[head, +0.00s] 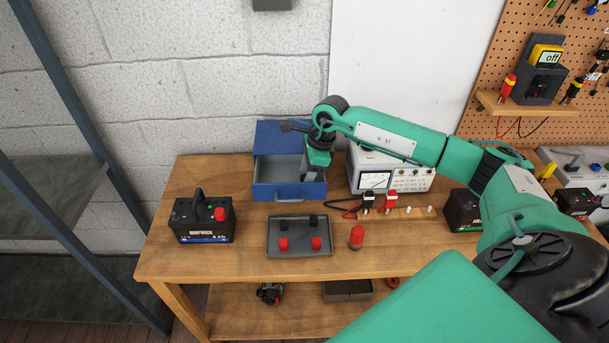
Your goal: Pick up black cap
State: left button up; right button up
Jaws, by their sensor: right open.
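Two black caps, one at the back right (313,219) and one at the back left (284,225), sit in a shallow grey tray (301,251) on the workbench. Two red caps (316,243) sit in front of them in the same tray. My right gripper (309,174) is open and points down over the pulled-out drawer of a blue box (280,135), behind the tray and apart from the caps. The arm hides part of the box and drawer. My left gripper is out of view.
A black battery (205,233) with a red cap stands at the left. A red cylindrical piece (356,237) stands right of the tray. A white metered unit (402,182) and red and black clamps (390,201) are behind. The bench (240,262) front is clear.

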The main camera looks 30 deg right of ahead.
jog(key=shift+f, duration=0.15)
jog(key=c, duration=0.8)
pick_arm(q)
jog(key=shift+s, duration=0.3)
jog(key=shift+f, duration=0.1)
pick_arm(e)
jog(key=shift+r, duration=0.35)
pick_arm(q)
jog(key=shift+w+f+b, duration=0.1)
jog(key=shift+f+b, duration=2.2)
jog(key=shift+b, duration=0.1)
pick_arm(e)
jog(key=shift+r, duration=9.7)
